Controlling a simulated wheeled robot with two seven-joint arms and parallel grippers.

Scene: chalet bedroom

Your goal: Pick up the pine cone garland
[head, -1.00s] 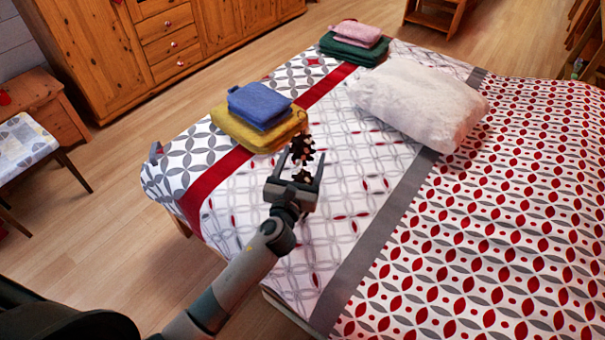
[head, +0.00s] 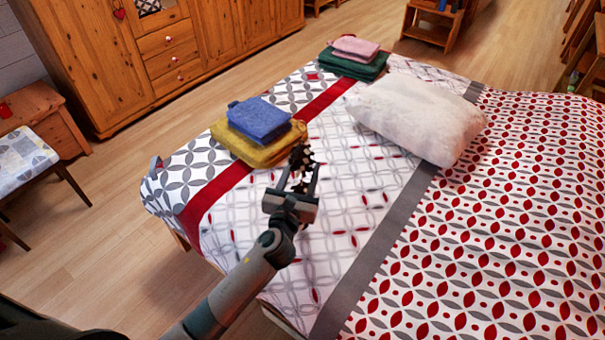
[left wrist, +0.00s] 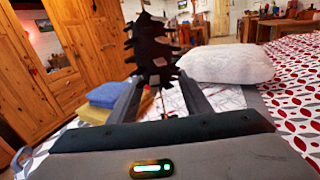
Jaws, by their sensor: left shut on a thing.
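The pine cone garland (head: 300,157) is a dark brown, jagged piece above the bed in the head view. My left gripper (head: 299,178) is shut on it, with the garland between and beyond its fingertips. In the left wrist view the garland (left wrist: 152,50) stands up dark between the two fingers of my left gripper (left wrist: 155,90). I cannot tell the exact gap between the garland and the bedspread. My right gripper is in neither view.
The bed (head: 340,215) has a patterned spread. Blue towels (head: 260,117) lie on yellow towels (head: 245,148) just beyond the gripper. Pink and green towels (head: 352,62) and a white pillow (head: 418,115) lie farther back. A wooden chest (head: 35,110) stands at left.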

